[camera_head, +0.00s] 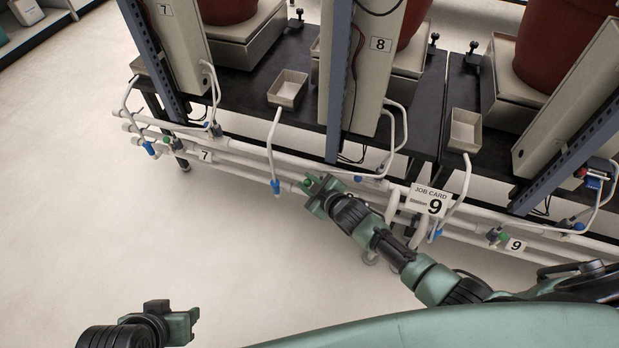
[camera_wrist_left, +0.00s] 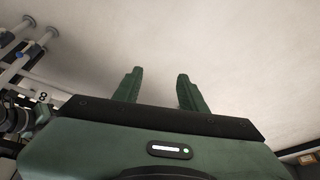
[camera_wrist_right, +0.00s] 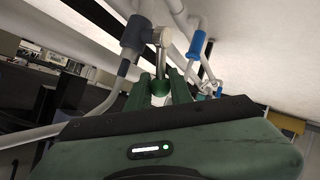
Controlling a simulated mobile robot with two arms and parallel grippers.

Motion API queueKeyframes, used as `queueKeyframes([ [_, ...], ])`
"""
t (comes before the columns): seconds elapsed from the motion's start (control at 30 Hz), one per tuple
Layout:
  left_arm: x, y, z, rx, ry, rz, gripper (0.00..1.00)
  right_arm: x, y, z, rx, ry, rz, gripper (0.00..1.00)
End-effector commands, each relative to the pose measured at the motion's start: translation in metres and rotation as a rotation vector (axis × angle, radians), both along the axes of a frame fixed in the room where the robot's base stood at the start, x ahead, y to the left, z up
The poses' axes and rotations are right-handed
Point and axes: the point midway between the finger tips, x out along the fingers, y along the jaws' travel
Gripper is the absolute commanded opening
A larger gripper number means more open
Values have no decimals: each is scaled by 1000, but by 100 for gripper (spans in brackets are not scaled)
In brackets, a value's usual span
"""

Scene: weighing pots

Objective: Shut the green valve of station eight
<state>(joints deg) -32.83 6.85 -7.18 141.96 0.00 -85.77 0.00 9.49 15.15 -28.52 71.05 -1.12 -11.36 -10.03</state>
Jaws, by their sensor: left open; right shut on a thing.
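My right gripper (camera_head: 314,190) is at the lower pipe below the panel marked 8 (camera_head: 380,44). It is shut on the green valve (camera_head: 306,183), whose green handle also shows between the fingers in the right wrist view (camera_wrist_right: 160,88). The fingers partly hide the handle, so I cannot tell its exact angle. My left gripper (camera_head: 186,320) is low at the left, over bare floor, far from the pipes. It is open and empty in the left wrist view (camera_wrist_left: 158,92).
Station nine's green valve (camera_head: 503,236) and pipe tag 7 (camera_head: 205,156) are farther along. The floor (camera_head: 130,240) at left is clear.

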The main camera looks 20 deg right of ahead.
Motion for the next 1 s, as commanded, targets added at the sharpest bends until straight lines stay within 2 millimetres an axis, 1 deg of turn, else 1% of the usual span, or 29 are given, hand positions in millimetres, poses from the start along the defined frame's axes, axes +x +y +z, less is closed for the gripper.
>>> queueKeyframes([
  [0.03, -17, 5, 1, 15, 72, 7, 42, 0, 2, 3, -15, 12, 0, 0],
  [0.07, -25, 7, 1, 21, 107, 9, 42, 1, 2, 2, -26, 19, 0, 0],
  [0.13, -21, 6, 6, 18, 90, 7, 42, 1, 3, 1, -49, 36, 0, 0],
  [0.37, -20, 6, 20, 18, 88, 7, 42, 4, 7, -2, -140, 96, 0, 0],
  [0.4, -17, 5, 7, 18, 99, 6, 42, 5, 8, -3, -159, 108, 1, 0],
  [0.5, -10, 4, -18, 19, 113, 5, 42, 6, 11, -5, -215, 149, 1, 0],
  [0.6, -7, 3, -41, 19, 123, 3, 42, 8, 14, -9, -285, 194, 1, 0],
  [0.7, -5, 2, -58, 19, 129, 2, 42, 10, 16, -14, -362, 246, 2, 0],
  [0.8, -4, 2, -64, 18, 129, 0, 42, 11, 18, -20, -442, 299, 2, 0],
  [0.87, -4, 2, -63, 19, 126, 1, 42, 12, 19, -24, -487, 330, 2, 0],
  [0.97, -4, 2, -53, 18, 119, 2, 42, 13, 20, -30, -560, 378, 1, 0],
  [1.0, -5, 2, -47, 17, 114, 2, 42, 13, 21, -32, -587, 397, 1, 0],
])
